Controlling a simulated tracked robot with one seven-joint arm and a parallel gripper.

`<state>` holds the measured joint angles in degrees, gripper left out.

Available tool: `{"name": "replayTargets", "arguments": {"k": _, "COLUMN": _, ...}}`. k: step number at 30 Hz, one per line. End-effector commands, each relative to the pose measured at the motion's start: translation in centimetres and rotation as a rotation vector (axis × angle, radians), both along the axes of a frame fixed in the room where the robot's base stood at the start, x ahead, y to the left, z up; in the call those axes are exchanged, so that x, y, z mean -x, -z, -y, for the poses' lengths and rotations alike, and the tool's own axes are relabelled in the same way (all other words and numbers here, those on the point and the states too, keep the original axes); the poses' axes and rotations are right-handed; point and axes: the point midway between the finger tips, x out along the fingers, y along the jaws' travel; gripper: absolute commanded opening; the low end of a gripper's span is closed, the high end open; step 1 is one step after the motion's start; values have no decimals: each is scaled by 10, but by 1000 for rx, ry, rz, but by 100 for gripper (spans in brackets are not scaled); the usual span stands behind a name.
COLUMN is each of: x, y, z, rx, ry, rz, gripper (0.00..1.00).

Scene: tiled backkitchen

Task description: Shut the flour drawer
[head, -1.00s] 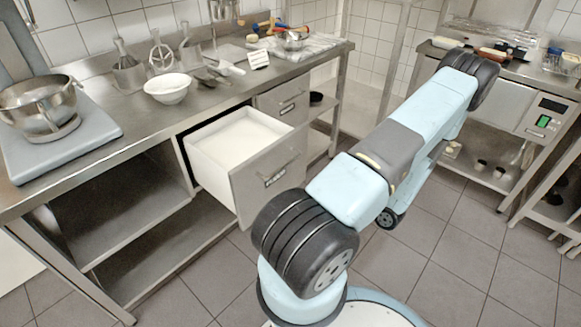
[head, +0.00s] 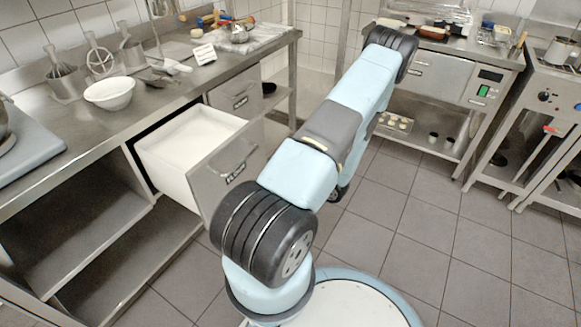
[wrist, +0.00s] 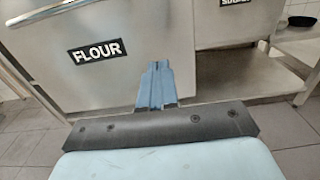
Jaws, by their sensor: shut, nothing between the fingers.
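The flour drawer (head: 226,168) stands pulled out from the steel counter in the head view, with white flour (head: 198,138) filling its white bin. In the wrist view its steel front (wrist: 140,40) carries a black FLOUR label (wrist: 97,52), and part of its bar handle shows at the upper left. My gripper (wrist: 157,68) is shut and empty, in front of the lower right part of the drawer front. I cannot tell whether the fingertips touch it. In the head view my gripper is hidden behind my arm.
A second drawer (head: 236,92), labelled SUGAR in the wrist view, is closed to the right. The counter (head: 130,112) holds a white bowl (head: 109,93) and several utensils. A far bench (head: 425,75) and a stove (head: 550,88) stand at the right. The tiled floor (head: 420,210) between is clear.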

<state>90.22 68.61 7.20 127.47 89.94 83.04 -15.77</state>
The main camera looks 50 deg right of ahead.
Motion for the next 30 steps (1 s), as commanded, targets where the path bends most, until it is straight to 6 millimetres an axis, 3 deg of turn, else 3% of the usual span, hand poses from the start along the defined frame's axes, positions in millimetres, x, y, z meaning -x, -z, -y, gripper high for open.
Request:
{"name": "replayTargets", "arguments": {"k": 9, "x": -56, "y": 0, "z": -5, "rx": 1, "ry": -3, "rz": 0, "gripper": 0}}
{"name": "replayTargets", "arguments": {"k": 15, "x": -79, "y": 0, "z": -6, "rx": 1, "ry": -1, "rz": 0, "gripper": 0}}
{"name": "replayTargets", "arguments": {"k": 29, "x": -89, "y": 0, "z": -7, "rx": 1, "ry": -1, "rz": 0, "gripper": 0}}
{"name": "replayTargets", "arguments": {"k": 30, "x": -90, "y": 0, "z": 10, "rx": 8, "ry": -1, "rz": 1, "gripper": 0}}
